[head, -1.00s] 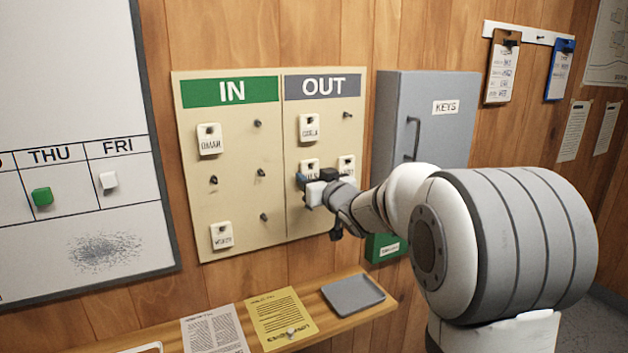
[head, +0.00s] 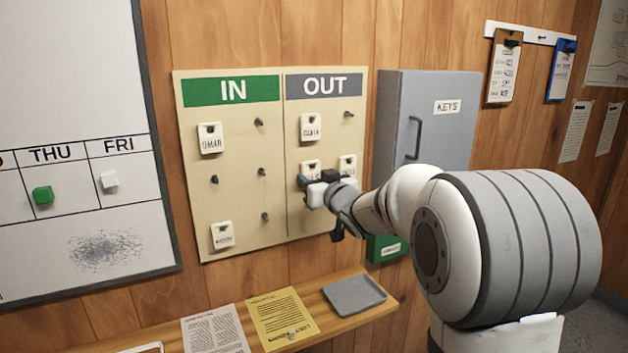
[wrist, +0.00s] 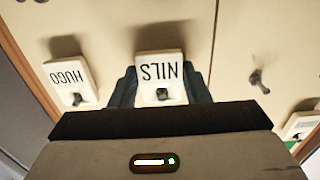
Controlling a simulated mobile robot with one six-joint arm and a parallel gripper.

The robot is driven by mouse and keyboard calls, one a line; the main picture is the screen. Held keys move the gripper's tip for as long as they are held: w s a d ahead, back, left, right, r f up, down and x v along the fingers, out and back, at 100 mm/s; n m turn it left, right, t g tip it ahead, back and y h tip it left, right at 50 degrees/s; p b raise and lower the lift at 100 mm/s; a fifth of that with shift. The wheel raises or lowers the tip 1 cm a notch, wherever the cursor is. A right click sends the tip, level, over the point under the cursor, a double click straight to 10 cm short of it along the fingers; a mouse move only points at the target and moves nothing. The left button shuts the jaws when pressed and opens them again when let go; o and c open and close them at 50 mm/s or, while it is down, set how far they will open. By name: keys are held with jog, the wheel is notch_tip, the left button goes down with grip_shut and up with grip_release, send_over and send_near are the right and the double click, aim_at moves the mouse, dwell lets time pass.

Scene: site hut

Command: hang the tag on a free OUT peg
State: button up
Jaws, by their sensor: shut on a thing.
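The tag lettered NILS (wrist: 158,70) is white and sits between the two fingers of my gripper (wrist: 160,88), which is shut on it. A dark peg end shows in the tag's hole. In the head view, my gripper (head: 311,182) is at the left middle of the OUT half of the pegboard (head: 300,225), partly covering the NILS tag (head: 311,166). A bare OUT peg (head: 348,114) shows at the upper right. A white tag (head: 310,127) hangs at the upper left of OUT. The lower part of OUT is partly hidden by my arm.
The HUGO tag (wrist: 70,79) hangs close beside my gripper. The IN half holds the OMAR tag (head: 211,139), a lower tag (head: 222,236) and several bare pegs. A grey key cabinet (head: 445,135) stands right of the board. A shelf with a grey tray (head: 354,294) is below.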

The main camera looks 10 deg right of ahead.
jog(key=o, duration=0.9)
jog(key=s+d+f+m+g+h+b, duration=0.1)
jog(key=s+d+f+m+g+h, duration=0.15)
jog(key=s, duration=0.45)
jog(key=s+d+f+m+g+h, duration=0.1)
jog(key=s+d+f+h, duration=0.25)
jog(key=s, duration=0.35)
jog(key=s+f+g, duration=0.3)
jog(key=s+f, duration=0.1)
jog(key=s, duration=0.4)
jog(key=s+a+f+g, duration=0.1)
jog(key=s+f+g, duration=0.3)
jog(key=s, duration=0.5)
jog(key=s+f+g, duration=0.4)
jog(key=s+f, duration=0.1)
jog(key=s, duration=0.3)
jog(key=shift+s+a+f, duration=0.15)
jog(key=shift+s+a, duration=0.15)
jog(key=shift+a, duration=0.1)
